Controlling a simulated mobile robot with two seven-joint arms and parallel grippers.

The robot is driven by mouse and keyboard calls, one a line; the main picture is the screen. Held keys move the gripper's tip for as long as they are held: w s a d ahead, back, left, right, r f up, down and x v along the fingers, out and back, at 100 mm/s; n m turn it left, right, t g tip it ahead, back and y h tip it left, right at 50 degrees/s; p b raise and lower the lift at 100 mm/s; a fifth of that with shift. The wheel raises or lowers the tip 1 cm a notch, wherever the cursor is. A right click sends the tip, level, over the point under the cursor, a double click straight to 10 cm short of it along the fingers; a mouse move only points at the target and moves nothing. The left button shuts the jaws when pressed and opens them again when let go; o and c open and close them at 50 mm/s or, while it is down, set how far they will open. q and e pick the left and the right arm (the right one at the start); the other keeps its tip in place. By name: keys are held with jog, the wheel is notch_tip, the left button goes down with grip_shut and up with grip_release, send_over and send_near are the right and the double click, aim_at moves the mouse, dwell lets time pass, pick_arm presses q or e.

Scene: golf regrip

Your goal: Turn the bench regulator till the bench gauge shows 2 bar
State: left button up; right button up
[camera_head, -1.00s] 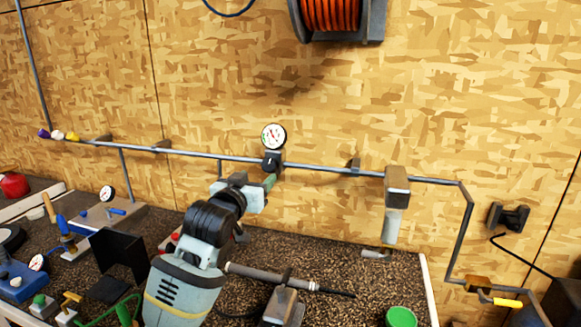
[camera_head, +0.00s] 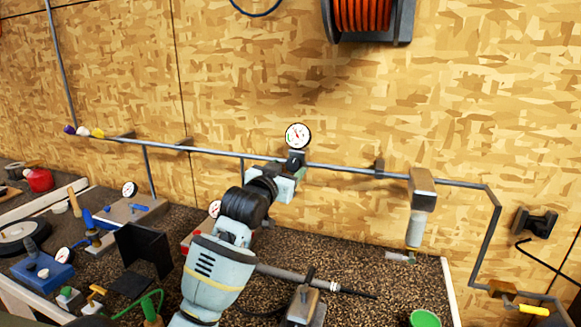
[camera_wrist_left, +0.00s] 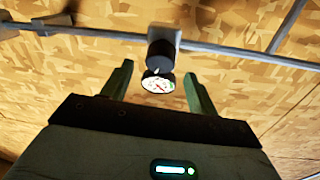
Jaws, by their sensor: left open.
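A round white gauge (camera_head: 298,136) with a green band and a red mark sits on a dark regulator (camera_head: 296,158) on the wall pipe. Its needle is too small to read exactly. My left gripper (camera_head: 290,177) is open just below the regulator, covering part of the pipe. In the left wrist view, the gauge (camera_wrist_left: 158,85) and the black regulator knob (camera_wrist_left: 160,54) appear between the two spread fingers of the left gripper (camera_wrist_left: 158,70). My right gripper is not in view.
The grey pipe (camera_head: 340,170) runs along the wooden wall, with a filter unit (camera_head: 420,205) to the right. The bench below holds a black holder (camera_head: 142,250), a blue block (camera_head: 42,270), a small gauge (camera_head: 129,189) and a green cup (camera_head: 425,318). A hose reel (camera_head: 370,15) hangs above.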

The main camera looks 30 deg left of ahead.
aim_at(295, 165)
pick_arm(q)
jog(key=shift+w+a, duration=0.2)
jog(key=shift+w, duration=1.25)
jog(key=c, duration=1)
